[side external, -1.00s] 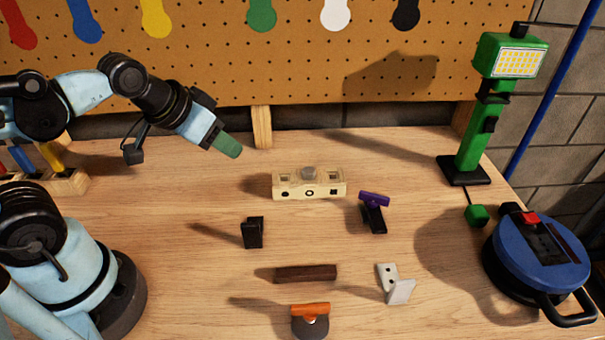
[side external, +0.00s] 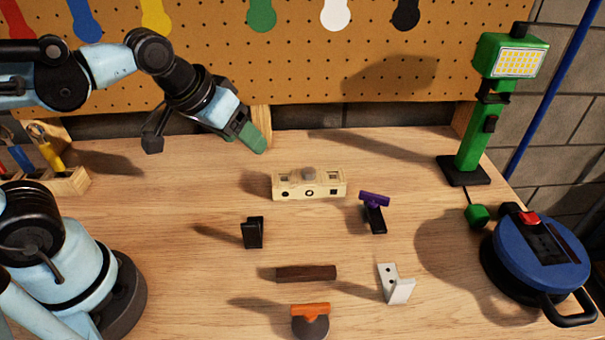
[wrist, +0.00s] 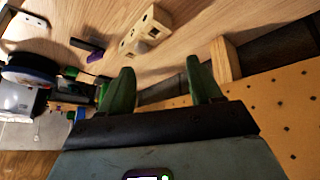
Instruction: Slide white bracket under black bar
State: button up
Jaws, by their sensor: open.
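The white bracket (side external: 396,284) is an L-shaped piece with small holes, on the right front part of the wooden table in the side view. A dark brown, nearly black bar (side external: 306,274) lies flat to its left, apart from it. My gripper (side external: 252,140) is in the air at the back of the table near the pegboard, far from both. Its green fingers (wrist: 160,80) are apart and empty in the wrist view.
A pale wooden block (side external: 309,185) with holes, a black clip (side external: 252,232), a purple-topped tool (side external: 374,212) and an orange-handled scraper (side external: 310,320) surround the middle. A green lamp (side external: 470,145) and blue reel (side external: 540,260) stand right. The left-centre table is clear.

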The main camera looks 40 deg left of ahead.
jog(key=w+d+r+n+g, duration=0.2)
jog(key=w+d, duration=0.2)
jog(key=d, duration=0.4)
jog(key=n+g, duration=0.4)
jog(key=n, duration=0.2)
send_over(396, 300)
jog(key=shift+y, duration=0.3)
jog(key=f, duration=0.5)
jog(key=shift+w, duration=0.35)
jog(key=shift+f, duration=0.2)
notch_tip(396, 300, down, 12)
jog(key=shift+r, duration=0.1)
jog(key=shift+c, duration=0.3)
